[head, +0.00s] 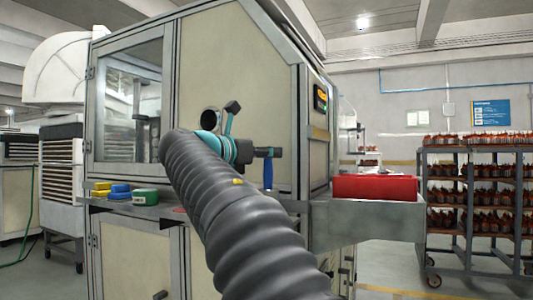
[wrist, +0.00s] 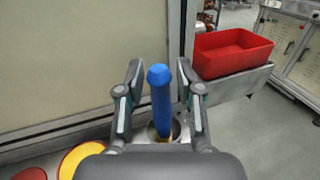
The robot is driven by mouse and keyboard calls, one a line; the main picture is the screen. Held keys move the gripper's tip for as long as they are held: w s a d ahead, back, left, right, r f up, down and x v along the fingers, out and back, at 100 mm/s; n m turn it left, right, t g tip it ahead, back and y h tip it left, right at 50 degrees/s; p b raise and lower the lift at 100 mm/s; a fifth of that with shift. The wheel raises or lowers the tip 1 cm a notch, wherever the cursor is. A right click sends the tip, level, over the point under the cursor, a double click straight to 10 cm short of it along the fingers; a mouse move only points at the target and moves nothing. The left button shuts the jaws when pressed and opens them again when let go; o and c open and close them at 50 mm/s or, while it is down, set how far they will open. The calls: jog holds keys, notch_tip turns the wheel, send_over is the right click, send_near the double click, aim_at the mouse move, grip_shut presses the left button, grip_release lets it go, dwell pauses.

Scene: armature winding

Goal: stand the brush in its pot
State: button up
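The brush (wrist: 161,100) has a blue handle and stands roughly upright between my gripper's fingers in the wrist view. Its brownish lower end is at the round grey metal pot (wrist: 176,130), apparently inside the rim, though my gripper's body hides most of the pot. My gripper (wrist: 159,70) is open, with a visible gap between each finger and the handle. In the head view the blue brush (head: 268,173) shows just below my gripper (head: 268,152), near the front of the machine; the pot is not clear there.
A red bin (head: 375,187) sits on the grey shelf to the right. Yellow, blue and green spools (head: 145,196) lie on the ledge at left. The machine's panel (head: 235,70) rises close behind.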

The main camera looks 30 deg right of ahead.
jog(key=shift+o, duration=0.2)
jog(key=v, duration=1.2)
dwell(0.8)
